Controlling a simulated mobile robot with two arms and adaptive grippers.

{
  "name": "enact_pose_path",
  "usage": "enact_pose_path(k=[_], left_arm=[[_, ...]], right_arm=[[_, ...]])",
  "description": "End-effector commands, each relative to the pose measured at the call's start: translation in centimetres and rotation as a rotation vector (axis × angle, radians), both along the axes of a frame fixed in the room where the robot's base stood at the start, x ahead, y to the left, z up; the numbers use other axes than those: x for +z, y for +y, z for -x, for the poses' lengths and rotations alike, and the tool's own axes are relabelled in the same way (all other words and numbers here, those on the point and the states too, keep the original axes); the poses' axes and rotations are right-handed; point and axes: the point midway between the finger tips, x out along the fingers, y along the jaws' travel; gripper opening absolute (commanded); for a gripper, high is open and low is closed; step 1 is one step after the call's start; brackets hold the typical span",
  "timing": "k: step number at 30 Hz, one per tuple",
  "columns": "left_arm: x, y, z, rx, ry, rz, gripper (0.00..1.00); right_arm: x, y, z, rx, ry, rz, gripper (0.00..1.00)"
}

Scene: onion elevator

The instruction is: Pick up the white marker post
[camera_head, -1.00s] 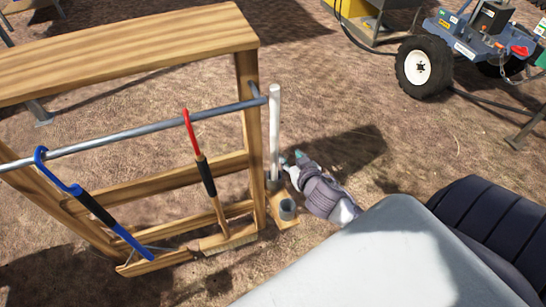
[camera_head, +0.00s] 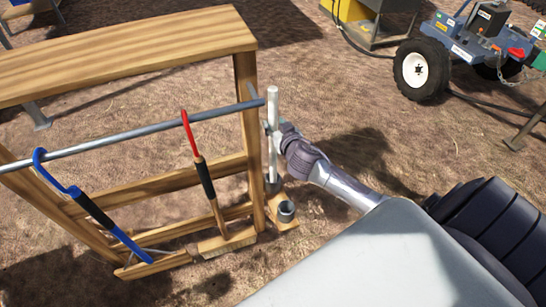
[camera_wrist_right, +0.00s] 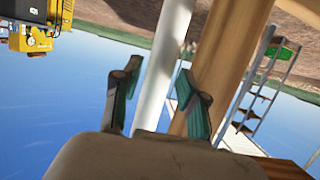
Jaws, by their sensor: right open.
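The white marker post (camera_head: 273,108) stands upright beside the right leg of the wooden rack, its foot in a grey socket on a wooden block. My right gripper (camera_head: 274,132) is at the post's middle height, coming from the right. In the right wrist view the post (camera_wrist_right: 165,55) shows between the two fingers of my open gripper (camera_wrist_right: 158,88); I cannot tell whether either finger touches it. The gripper's fingers partly hide the post in the head view. My left gripper is not in view.
The wooden rack (camera_head: 130,55) with a metal rail (camera_head: 130,132) stands just left of the post. A blue-handled tool (camera_head: 95,208) and a red-handled tool (camera_head: 203,175) hang on it. An empty grey socket (camera_head: 286,211) is on the block. A wheeled blue cart (camera_head: 470,40) stands far right.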

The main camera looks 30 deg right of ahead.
Motion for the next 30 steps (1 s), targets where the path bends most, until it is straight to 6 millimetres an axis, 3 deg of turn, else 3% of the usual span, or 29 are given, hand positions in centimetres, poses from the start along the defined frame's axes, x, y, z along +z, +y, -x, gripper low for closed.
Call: enact_pose_path(k=[6,13,21,30], left_arm=[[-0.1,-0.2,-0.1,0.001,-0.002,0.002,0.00],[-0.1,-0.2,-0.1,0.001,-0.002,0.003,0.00],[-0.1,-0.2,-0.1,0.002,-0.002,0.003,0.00],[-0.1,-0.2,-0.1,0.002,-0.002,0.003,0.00]], right_arm=[[-0.6,-0.6,-2.3,0.000,0.000,0.001,0.42],[-0.7,-0.6,-2.3,0.000,0.001,0.001,0.42],[-0.7,-0.6,-2.3,0.000,0.001,0.000,0.00],[-0.6,-0.6,-2.4,0.001,-0.001,0.000,0.00]])
